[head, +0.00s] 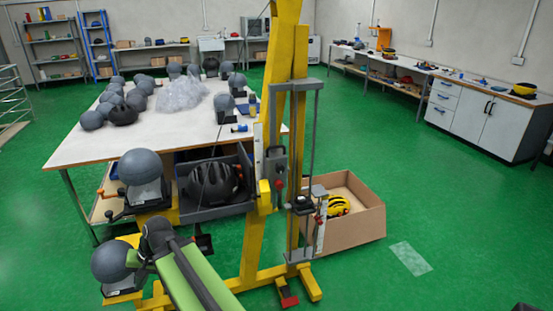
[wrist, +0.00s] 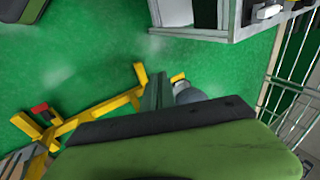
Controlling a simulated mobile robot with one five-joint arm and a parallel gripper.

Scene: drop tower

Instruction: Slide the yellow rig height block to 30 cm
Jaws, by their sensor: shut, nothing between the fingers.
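The yellow height block (head: 265,191) sits on the upright of the yellow drop rig (head: 299,110), in the head view, just below and left of a grey latch part. A pale scale strip runs up the post behind it, but its marks are too small to read. My gripper (wrist: 160,86) is shut and empty in the wrist view, pointing down toward the floor near a grey headform (wrist: 187,93). In the head view my green arm reaches in at lower left, well left of and below the block. The block is not clearly visible in the wrist view.
A grey headform (head: 113,261) on a yellow support and another (head: 141,167) stand close to my arm. A dark helmet lies in a grey bin (head: 215,212) left of the rig. A cardboard box (head: 358,232) stands right of it.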

